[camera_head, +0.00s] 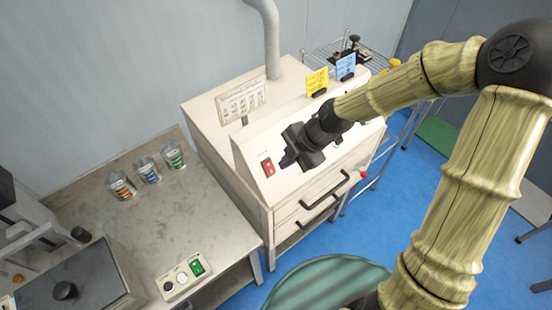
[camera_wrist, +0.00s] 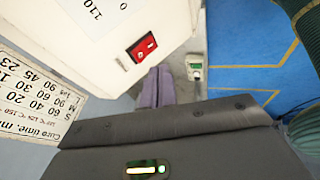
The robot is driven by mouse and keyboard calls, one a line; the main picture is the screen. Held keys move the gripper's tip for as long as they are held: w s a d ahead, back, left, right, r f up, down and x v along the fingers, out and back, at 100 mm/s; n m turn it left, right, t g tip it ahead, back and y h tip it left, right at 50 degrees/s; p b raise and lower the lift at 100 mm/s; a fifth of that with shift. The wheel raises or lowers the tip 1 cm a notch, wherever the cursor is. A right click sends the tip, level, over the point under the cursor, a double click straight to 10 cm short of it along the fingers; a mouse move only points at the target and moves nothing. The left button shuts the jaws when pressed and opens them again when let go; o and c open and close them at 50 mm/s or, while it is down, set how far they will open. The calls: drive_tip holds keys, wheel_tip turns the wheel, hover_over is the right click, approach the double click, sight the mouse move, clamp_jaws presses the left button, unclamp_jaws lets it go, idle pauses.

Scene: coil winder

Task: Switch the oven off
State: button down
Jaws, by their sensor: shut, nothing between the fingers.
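The oven (camera_head: 215,125) is a cream cabinet with a sloped front panel. A red rocker switch (camera_head: 267,167) sits at the panel's left end; it also shows in the wrist view (camera_wrist: 142,46). Which way the rocker is tipped is too small to tell. My gripper (camera_head: 287,160) is shut and empty, just right of the switch in the head view. In the wrist view its purple-grey fingertips (camera_wrist: 158,72) are just below the switch; I cannot tell whether they touch the panel. My wrist hides much of the panel to the right.
A cure-time card (camera_head: 241,101) and yellow and blue cards (camera_head: 317,81) stand on the oven. Drawers with black handles (camera_head: 325,197) are below. A grey bench (camera_head: 215,215) at left holds several labelled jars (camera_head: 147,169) and a control box (camera_head: 184,280) with a green switch.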

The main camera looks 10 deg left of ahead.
sight(269, 166)
drive_tip(key=shift+w+a+f+p, duration=0.3)
drive_tip(key=shift+w+a+f, duration=0.05)
drive_tip(key=shift+a+f, duration=0.25)
drive_tip(key=shift+w+a+f+p, duration=0.3)
drive_tip(key=shift+a+f, duration=0.3)
drive_tip(key=shift+w+a+f, duration=0.45)
drive_tip(key=shift+w+d, duration=0.1)
